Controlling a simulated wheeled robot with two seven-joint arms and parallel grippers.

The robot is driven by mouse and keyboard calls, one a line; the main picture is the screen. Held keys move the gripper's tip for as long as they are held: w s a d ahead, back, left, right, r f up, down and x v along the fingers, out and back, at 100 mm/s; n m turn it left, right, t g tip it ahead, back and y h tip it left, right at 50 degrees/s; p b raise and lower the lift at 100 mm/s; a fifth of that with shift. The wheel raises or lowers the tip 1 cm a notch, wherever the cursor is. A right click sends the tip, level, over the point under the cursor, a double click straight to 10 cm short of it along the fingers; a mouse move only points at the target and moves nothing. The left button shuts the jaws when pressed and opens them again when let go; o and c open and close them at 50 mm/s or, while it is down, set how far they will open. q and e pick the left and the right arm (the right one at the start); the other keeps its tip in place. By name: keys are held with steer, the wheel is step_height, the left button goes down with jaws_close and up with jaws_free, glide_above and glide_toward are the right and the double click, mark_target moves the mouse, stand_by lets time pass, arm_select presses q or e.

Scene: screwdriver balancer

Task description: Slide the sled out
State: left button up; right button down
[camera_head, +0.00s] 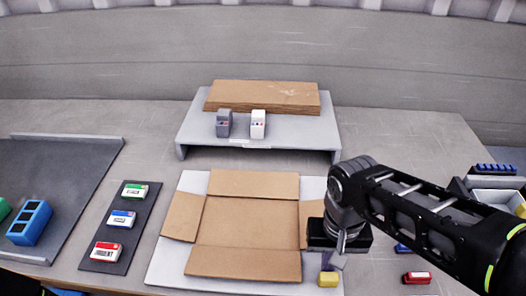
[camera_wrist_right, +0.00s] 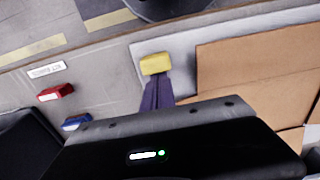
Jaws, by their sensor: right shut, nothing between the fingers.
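A white flat board (camera_head: 167,262), the thing that looks most like the sled, lies on the table with an open cardboard box (camera_head: 245,222) on it, flaps spread. The board also shows in the right wrist view (camera_wrist_right: 182,58). My right gripper (camera_head: 341,247) is shut and empty, above the right flap and just behind the yellow block. Whether it touches anything is unclear. My left gripper is out of view.
A grey raised stand (camera_head: 190,130) behind the board holds stacked cardboard (camera_head: 262,97) and two small devices. A dark strip (camera_head: 127,222) with green, blue and red labelled blocks lies left of the board. A dark tray (camera_head: 60,175) is farther left. A red block (camera_head: 417,277) lies right.

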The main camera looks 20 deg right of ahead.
steer(key=shift+w, duration=0.1)
steer(key=shift+w+d, duration=0.3)
steer(key=shift+w, duration=0.15)
step_height(320, 180, up, 7)
steer(key=p, duration=0.6)
stand_by(1.2)
